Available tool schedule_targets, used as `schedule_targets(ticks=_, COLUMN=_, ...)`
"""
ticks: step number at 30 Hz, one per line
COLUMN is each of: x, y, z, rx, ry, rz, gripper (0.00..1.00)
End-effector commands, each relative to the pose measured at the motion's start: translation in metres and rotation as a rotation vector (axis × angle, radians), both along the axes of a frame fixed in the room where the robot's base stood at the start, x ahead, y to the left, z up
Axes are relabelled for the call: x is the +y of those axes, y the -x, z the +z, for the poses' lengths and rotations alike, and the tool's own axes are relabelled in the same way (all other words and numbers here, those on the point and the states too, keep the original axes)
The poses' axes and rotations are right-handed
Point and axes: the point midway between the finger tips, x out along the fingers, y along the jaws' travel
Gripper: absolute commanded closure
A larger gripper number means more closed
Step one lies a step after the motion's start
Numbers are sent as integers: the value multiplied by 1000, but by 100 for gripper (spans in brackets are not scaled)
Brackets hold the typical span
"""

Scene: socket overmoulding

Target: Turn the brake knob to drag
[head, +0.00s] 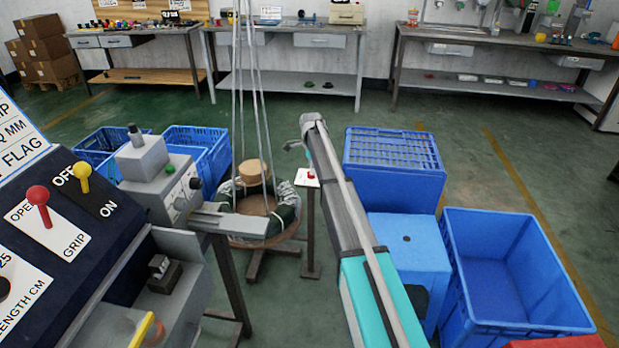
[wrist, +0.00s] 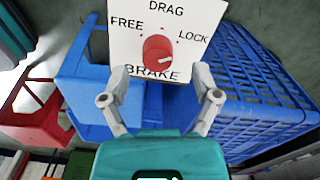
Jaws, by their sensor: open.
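The red brake knob (wrist: 157,53) sits on a white plate (wrist: 185,15) marked FREE at left, DRAG at top, LOCK at right and BRAKE below. A pale mark shows on the knob's lower right face, but I cannot tell for sure which label it points to. In the head view the small knob (head: 311,175) and its plate (head: 302,182) top a thin post beside my arm. My gripper (wrist: 160,78) is open and empty, its fingers spread below and either side of the knob, apparently not touching it. In the head view my arm mostly hides the gripper.
Blue crates (head: 515,270) and a blue box (head: 405,240) stand right of the post. A hanging round pan (head: 285,232) on cords is close at left, beside a grey machine (head: 165,185). A control panel (head: 90,215) fills the left front. Green floor is free behind.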

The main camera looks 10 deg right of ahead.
Motion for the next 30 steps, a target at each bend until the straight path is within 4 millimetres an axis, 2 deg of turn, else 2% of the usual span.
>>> schedule_targets(ticks=1, x=0, y=0, z=-8, rx=0, ry=0, rz=0, gripper=20)
schedule_targets(ticks=9, x=0, y=0, z=-23, rx=0, ry=0, rz=0, gripper=20)
schedule_targets(ticks=25, x=0, y=0, z=-27, rx=0, ry=0, rz=0, gripper=20)
schedule_targets(ticks=26, x=0, y=0, z=-27, rx=0, ry=0, rz=0, gripper=24)
schedule_targets(ticks=30, x=0, y=0, z=-27, rx=0, ry=0, rz=0, gripper=50)
